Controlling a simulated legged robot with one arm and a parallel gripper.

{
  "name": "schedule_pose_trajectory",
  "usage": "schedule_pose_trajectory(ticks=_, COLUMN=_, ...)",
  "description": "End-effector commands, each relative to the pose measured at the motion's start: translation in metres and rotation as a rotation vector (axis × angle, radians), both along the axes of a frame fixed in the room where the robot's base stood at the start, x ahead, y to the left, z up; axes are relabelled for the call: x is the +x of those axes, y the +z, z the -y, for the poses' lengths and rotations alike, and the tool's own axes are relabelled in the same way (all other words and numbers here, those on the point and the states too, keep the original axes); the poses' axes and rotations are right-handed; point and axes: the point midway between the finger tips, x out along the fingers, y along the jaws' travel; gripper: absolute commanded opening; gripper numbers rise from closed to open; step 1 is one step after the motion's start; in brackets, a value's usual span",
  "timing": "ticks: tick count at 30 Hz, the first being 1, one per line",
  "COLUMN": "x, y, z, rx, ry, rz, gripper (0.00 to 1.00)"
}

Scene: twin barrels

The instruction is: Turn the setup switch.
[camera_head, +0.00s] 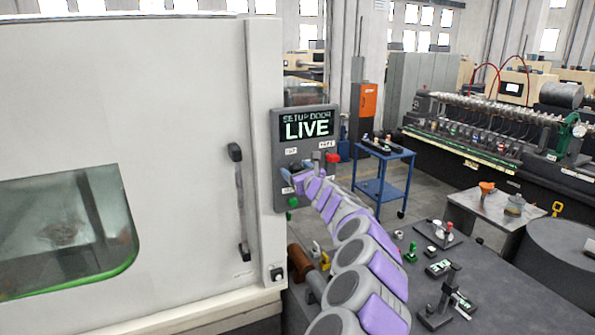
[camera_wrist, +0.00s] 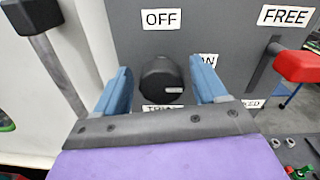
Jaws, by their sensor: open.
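The setup switch is a round black knob (camera_wrist: 160,80) on the grey control panel (camera_wrist: 230,35), with a short light mark pointing right. An OFF label (camera_wrist: 161,19) is above it, a partly hidden label ending in N is to its right, and another partly covered label is below. My gripper (camera_wrist: 160,70) is open, with one blue finger on each side of the knob. I cannot tell whether the fingers touch it. In the head view my gripper (camera_head: 296,173) is at the panel (camera_head: 277,135) and hides the knob. The panel screen (camera_head: 307,127) reads SETUP DOOR LIVE.
A red-ended lever (camera_wrist: 298,66) sits right of the knob, under a FREE label (camera_wrist: 287,16). The machine door handle (camera_head: 240,200) is left of the panel. A green button (camera_head: 293,202) is below my gripper. A dark table (camera_head: 480,290) with small parts lies at lower right.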

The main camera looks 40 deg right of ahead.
Motion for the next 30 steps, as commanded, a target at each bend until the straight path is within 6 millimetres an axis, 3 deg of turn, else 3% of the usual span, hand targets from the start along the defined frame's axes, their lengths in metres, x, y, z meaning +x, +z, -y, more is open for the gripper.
schedule_pose_trajectory(ticks=10, x=0.0013, y=-0.0023, z=0.0045, rx=0.002, ry=0.001, rz=-0.001, gripper=0.7)
schedule_pose_trajectory(ticks=27, x=0.0003, y=-0.0005, z=0.0037, rx=0.002, ry=0.0, rz=0.001, gripper=0.16)
schedule_pose_trajectory(ticks=30, x=0.0001, y=-0.0003, z=0.0038, rx=0.0, ry=0.0, rz=0.001, gripper=0.16)
